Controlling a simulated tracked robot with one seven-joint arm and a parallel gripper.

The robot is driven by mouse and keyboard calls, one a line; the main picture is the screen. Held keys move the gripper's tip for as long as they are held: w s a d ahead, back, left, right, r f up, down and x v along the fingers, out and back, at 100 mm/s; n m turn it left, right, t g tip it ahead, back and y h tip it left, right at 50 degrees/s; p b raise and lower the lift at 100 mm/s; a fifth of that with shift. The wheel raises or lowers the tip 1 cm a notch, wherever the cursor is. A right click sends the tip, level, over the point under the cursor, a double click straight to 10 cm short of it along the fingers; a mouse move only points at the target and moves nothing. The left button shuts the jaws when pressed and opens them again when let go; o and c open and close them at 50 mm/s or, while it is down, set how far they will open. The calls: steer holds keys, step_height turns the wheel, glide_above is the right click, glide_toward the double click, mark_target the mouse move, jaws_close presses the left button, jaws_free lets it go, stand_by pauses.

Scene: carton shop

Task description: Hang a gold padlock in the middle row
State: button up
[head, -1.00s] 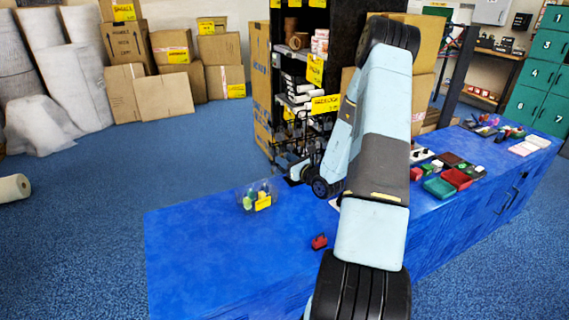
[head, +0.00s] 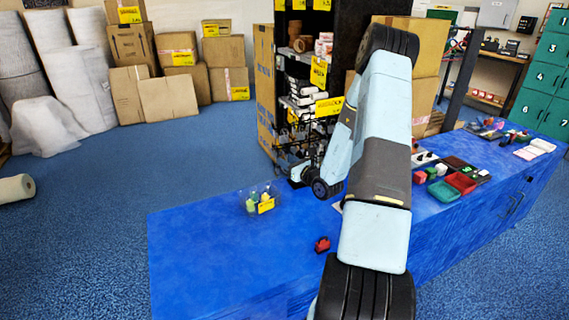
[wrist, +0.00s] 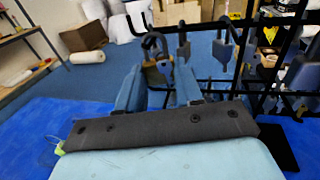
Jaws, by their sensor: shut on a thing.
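In the wrist view my gripper (wrist: 157,84) is shut on a padlock (wrist: 155,73) with a dull gold-brown body. Its dark shackle stands up above the fingers. Grey padlocks hang on hooks of a black wire rack (wrist: 262,83), one (wrist: 184,52) just right of the held padlock and another (wrist: 223,50) further right. I cannot tell whether the held shackle touches a hook.
The blue counter (head: 220,265) bears a clear bin (head: 247,206) with a yellow label, a small red object (head: 322,245), and red and green trays (head: 461,183) at the right. A dark shelf unit (head: 345,35) stands behind. The counter's front left is clear.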

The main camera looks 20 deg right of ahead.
steer(key=o, duration=1)
steer(key=v, duration=1.3)
steer(key=shift+s, duration=0.4)
steer(key=s+a+r+n+g+y, duration=0.45)
steer(key=a+r+n+g, duration=0.25)
steer(key=a+r+n, duration=0.4)
steer(key=s+a+r+n+g+y, duration=0.3)
steer(key=s+a+r+n+g, duration=0.2)
steer(key=a+r+n+g, duration=0.5)
steer(key=s+a+r+n+h, duration=0.1)
steer(key=s+a+n+h, duration=0.4)
steer(key=s, duration=0.4)
steer(key=s+d+r+n+t+h, duration=0.1)
steer(key=s+d+r+n+h, duration=0.1)
steer(key=r, duration=0.1)
steer(key=s+d+r+n+t+h, duration=0.1)
steer(key=s+r+n+t+h, duration=0.1)
steer(key=r, duration=0.1)
steer(key=s+d+r+n+t+h, duration=0.2)
steer(key=r+n+h, duration=0.1)
steer(key=shift+s+d+r, duration=0.2)
steer(key=shift+d, duration=0.1)
